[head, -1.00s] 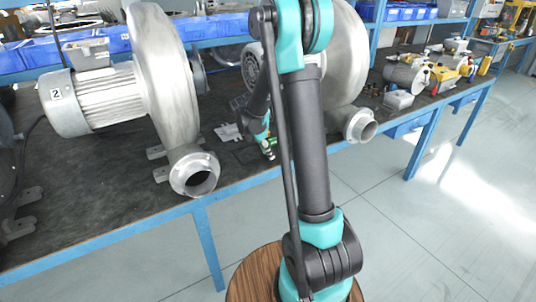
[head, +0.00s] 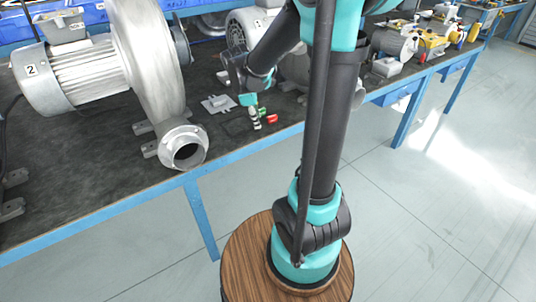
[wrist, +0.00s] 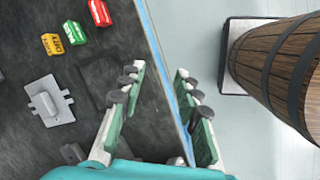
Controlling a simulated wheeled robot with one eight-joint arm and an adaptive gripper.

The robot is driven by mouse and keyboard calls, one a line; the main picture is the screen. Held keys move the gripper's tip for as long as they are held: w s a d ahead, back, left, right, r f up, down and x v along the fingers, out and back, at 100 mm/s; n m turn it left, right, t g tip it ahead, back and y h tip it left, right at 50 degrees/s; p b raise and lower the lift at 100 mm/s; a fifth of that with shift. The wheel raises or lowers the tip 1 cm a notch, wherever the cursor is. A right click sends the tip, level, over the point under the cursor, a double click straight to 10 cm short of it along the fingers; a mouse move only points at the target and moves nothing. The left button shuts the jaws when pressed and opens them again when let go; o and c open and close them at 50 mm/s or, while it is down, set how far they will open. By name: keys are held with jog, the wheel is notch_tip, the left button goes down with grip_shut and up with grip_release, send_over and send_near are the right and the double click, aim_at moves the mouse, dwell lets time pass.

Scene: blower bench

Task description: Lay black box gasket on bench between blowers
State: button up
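The black box gasket looks like a thin dark rectangular outline lying flat on the dark bench (head: 75,185). It is faint in the wrist view (wrist: 88,92), left of my fingers, and in the head view (head: 236,128). My gripper (wrist: 160,70) is open and empty, fingers apart over the bench's front edge. In the head view my gripper (head: 255,124) points down beside the gasket. The blower marked 2 (head: 155,60) stands left. Another blower (head: 250,30) stands right, partly hidden by my arm.
Red (wrist: 100,13), green (wrist: 74,33) and yellow (wrist: 52,44) small boxes sit beyond the gasket. A grey metal plate (wrist: 47,105) with a raised part lies left of it. Blower 2's outlet (head: 186,150) reaches near the bench's front edge. Smaller machines (head: 425,42) crowd the right end.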

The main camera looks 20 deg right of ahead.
jog(key=s+f+m+t+y, duration=0.1)
jog(key=s+f+m, duration=0.2)
jog(key=s+m, duration=0.4)
jog(key=s+f+m+t+y, duration=0.1)
jog(key=s+f+m, duration=0.2)
jog(key=s+m, duration=0.5)
jog(key=s, duration=0.3)
jog(key=shift+d+f+y, duration=0.2)
jog(key=shift+f+y, duration=0.15)
jog(key=shift+y, duration=0.05)
